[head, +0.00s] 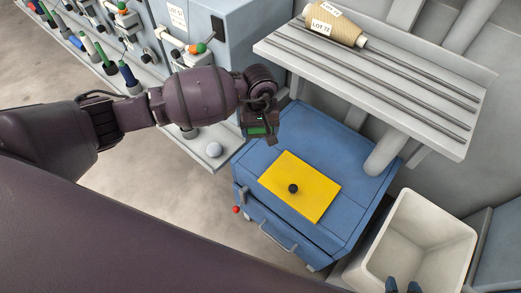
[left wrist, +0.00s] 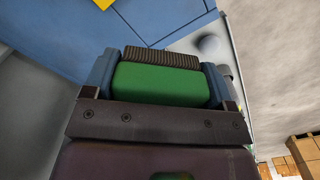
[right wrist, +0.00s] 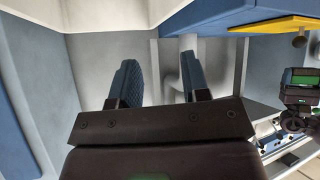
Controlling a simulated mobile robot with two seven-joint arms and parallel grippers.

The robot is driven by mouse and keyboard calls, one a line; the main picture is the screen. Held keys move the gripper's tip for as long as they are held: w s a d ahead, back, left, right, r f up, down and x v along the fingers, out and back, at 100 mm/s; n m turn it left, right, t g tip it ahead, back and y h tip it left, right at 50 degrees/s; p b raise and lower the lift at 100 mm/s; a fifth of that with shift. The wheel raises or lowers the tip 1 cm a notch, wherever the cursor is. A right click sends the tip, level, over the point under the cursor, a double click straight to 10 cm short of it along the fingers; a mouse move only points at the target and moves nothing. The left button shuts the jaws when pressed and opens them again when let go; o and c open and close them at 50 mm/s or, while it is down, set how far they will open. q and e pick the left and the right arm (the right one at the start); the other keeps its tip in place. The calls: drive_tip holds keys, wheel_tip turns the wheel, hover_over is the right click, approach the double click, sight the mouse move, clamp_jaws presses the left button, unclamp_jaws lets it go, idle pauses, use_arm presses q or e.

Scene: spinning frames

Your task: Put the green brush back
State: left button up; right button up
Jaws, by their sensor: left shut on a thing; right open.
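The green brush (left wrist: 160,85) is held between the blue fingers of my left gripper (left wrist: 158,72), with its dark ribbed bristle side at the far edge. In the head view my left gripper (head: 258,124) is above the back left part of the blue cabinet (head: 330,145), and only a small green part of the brush (head: 257,130) shows. My right gripper (head: 402,287) is at the bottom edge of the head view, at the white bin. In the right wrist view its fingers (right wrist: 157,80) are apart and empty.
A yellow plate (head: 310,197) with a black knob (head: 293,188) lies on the cabinet top. A grey shelf (head: 400,90) carries a tan yarn cone (head: 333,28). The white bin (head: 455,235) stands right of the cabinet. The spinning frame (head: 225,45) with bobbins is at upper left.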

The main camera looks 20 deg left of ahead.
use_arm(q)
drive_tip(key=b, duration=0.1)
hover_over(259, 155)
wheel_tip(259, 155, down, 7)
drive_tip(key=shift+d+r, duration=0.1)
drive_tip(key=shift+r, duration=0.1)
drive_tip(key=shift+f, duration=0.35)
wheel_tip(259, 155, down, 4)
drive_tip(key=shift+s+b, duration=0.1)
drive_tip(key=shift+b, duration=0.5)
drive_tip(key=shift+f, duration=0.2)
drive_tip(key=shift+r, duration=0.15)
drive_tip(key=o, duration=0.7)
drive_tip(key=shift+f, duration=0.2)
